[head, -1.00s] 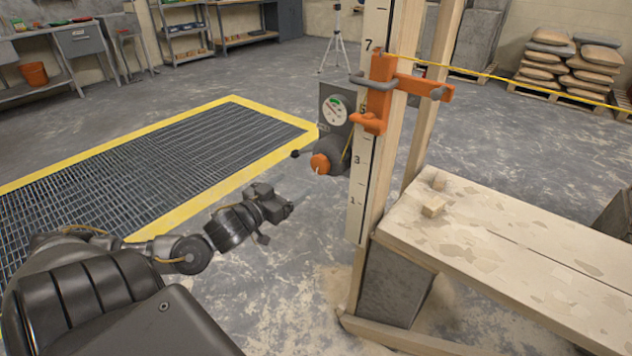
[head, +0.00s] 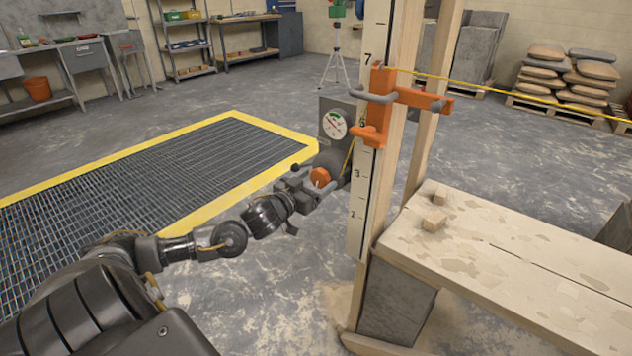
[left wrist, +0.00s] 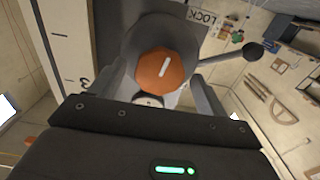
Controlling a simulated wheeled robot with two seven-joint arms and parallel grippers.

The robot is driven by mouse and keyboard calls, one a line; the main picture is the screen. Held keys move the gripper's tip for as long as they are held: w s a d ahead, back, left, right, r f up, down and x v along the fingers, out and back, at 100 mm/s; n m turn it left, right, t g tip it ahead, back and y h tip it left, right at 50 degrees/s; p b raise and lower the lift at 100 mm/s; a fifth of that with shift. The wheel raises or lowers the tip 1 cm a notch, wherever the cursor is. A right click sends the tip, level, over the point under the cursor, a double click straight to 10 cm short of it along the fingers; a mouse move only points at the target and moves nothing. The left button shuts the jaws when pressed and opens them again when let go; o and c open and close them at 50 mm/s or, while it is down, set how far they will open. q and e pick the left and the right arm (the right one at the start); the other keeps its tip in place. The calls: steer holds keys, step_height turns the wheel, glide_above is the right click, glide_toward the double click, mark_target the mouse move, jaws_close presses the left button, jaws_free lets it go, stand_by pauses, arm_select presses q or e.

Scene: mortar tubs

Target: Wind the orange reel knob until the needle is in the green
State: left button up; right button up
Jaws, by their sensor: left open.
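The orange reel knob (head: 320,177) is on the front of a dark grey reel mounted at the wooden post. In the left wrist view the knob (left wrist: 172,82) is an orange many-sided cap with a white mark, facing me. My left gripper (head: 312,187) is open at the knob, its fingers on either side of it in the left wrist view; I cannot tell whether they touch it. The round gauge (head: 334,125) is white with a green part near the top; its needle is too small to read surely. My right gripper is not in view.
A black ball-ended lever (left wrist: 253,50) sticks out beside the reel, near a LOCK label (left wrist: 207,18). An orange bracket (head: 378,112) clamps the numbered post above. A plank bench (head: 500,245) stands at right. A yellow-edged floor grate (head: 160,165) lies at left.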

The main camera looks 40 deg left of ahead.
arm_select(q)
steer(key=shift+w, duration=0.45)
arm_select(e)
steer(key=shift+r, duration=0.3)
arm_select(q)
steer(key=shift+a, duration=0.1)
steer(key=c, duration=1)
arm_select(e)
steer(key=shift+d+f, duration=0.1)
arm_select(q)
steer(key=m+p, duration=0.3)
steer(key=m, duration=0.1)
steer(key=shift+r+m+p, duration=0.15)
steer(key=shift+m+p, duration=0.15)
steer(key=shift+m, duration=0.1)
steer(key=m+p, duration=0.2)
steer(key=m, duration=0.3)
steer(key=shift+m, duration=0.3)
steer(key=shift+f+m+p, duration=0.2)
steer(key=shift+m+p, duration=0.3)
steer(key=shift+m, duration=0.3)
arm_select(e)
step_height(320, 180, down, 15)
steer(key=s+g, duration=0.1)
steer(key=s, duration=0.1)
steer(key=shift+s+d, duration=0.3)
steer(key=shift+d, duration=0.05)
